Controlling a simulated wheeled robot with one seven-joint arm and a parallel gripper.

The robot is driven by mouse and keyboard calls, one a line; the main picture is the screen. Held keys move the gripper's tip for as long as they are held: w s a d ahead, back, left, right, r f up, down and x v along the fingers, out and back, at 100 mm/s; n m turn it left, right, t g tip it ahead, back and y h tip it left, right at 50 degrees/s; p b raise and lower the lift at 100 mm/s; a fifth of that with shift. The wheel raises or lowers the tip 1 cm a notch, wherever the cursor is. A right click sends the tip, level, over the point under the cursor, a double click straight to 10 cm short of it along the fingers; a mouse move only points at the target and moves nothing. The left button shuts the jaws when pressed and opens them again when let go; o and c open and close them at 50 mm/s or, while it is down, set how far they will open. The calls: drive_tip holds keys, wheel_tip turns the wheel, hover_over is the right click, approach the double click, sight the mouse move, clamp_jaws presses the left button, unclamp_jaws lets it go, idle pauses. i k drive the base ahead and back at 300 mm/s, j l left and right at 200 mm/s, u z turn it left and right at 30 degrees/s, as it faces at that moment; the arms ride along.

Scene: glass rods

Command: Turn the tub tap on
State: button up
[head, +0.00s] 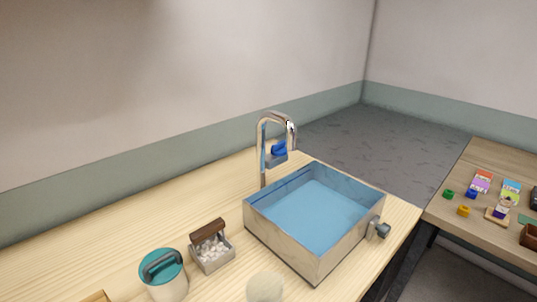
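A square tub (284,252) with pale walls and a blue inside stands near the right end of the light wooden counter. A tall chrome gooseneck spout (262,160) rises behind its back left corner and curves over toward the tub. A blue part (279,150) shows beside the spout's downturned end; I cannot tell whether it is joined to it. A small grey tap-like fitting (379,230) sticks out from the tub's right wall. I cannot make out any stream from the spout or the fitting. My gripper is not in view.
A teal-lidded pail (166,284), a small box of white pieces (213,254) and a round beige thing (265,288) stand left and in front of the tub. A second table (462,175) with small coloured items is at right, beyond a gap. The counter's left part is mostly clear.

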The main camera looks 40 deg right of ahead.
sight(279, 149)
drive_tip(key=k+l, duration=0.1)
drive_tip(key=l, duration=1)
drive_tip(key=k+l, duration=0.15)
drive_tip(key=l, duration=0.4)
